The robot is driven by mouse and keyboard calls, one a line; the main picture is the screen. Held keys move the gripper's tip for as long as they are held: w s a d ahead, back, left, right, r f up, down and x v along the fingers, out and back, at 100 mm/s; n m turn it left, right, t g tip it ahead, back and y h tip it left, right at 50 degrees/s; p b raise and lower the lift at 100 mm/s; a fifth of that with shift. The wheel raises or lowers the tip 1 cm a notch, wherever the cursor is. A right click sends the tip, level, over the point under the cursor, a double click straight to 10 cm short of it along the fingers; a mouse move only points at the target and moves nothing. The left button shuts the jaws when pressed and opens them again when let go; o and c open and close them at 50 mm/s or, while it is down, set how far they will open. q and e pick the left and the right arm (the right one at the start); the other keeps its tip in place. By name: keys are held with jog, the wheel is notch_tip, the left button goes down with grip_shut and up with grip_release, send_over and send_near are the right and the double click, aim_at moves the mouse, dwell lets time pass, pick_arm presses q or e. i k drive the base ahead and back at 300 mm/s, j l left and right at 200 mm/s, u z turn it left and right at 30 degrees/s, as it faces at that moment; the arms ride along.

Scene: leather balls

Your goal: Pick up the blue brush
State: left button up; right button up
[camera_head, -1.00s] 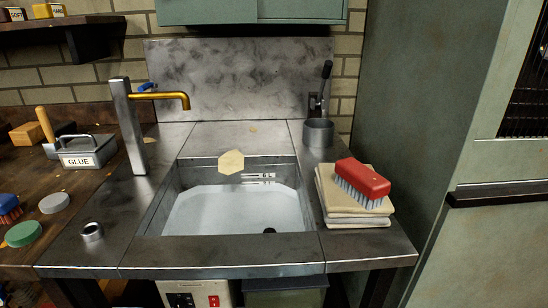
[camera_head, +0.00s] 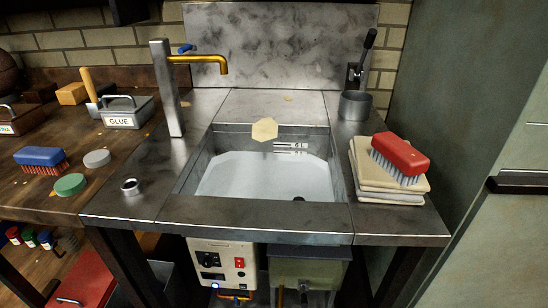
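The blue brush (camera_head: 41,156) lies on the wooden bench at the left of the head view, its blue back up and its reddish bristles down. It stands apart from the round green piece and the grey piece to its right. Neither of my grippers shows in the view.
A metal sink (camera_head: 265,175) with a brass tap (camera_head: 200,60) is in the middle. A red brush (camera_head: 401,153) rests on folded cloths (camera_head: 390,188) at the right. Near the blue brush are a green disc (camera_head: 70,184), a grey disc (camera_head: 97,158) and a glue box (camera_head: 127,113).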

aim_at(46, 160)
jog(key=u, duration=1.45)
